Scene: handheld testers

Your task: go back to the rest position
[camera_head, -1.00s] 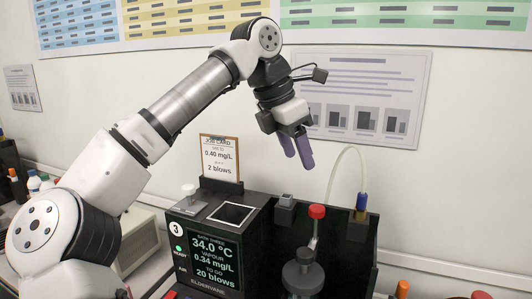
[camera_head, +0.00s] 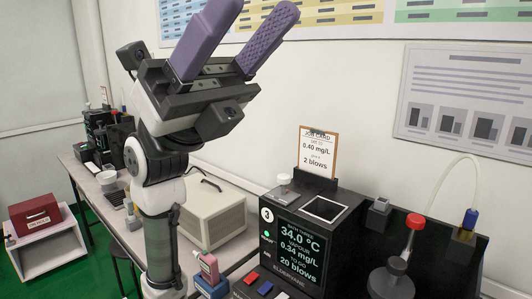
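My gripper (camera_head: 248,38) is raised in the upper left middle of the view, its two purple fingers spread apart and pointing up. Nothing is between the fingers. The gripper is well clear of the bench and of the black instrument. My arm rises from the lower left below it and hides part of the bench.
The black instrument (camera_head: 292,248) marked 3 shows 34.0 °C and 20 blows. A job card (camera_head: 317,152) stands behind it. A red-knobbed fitting (camera_head: 414,221) and a tube are at right. A pink handheld tester (camera_head: 209,267) stands in a blue holder (camera_head: 212,287). A beige box (camera_head: 212,215) sits behind my arm.

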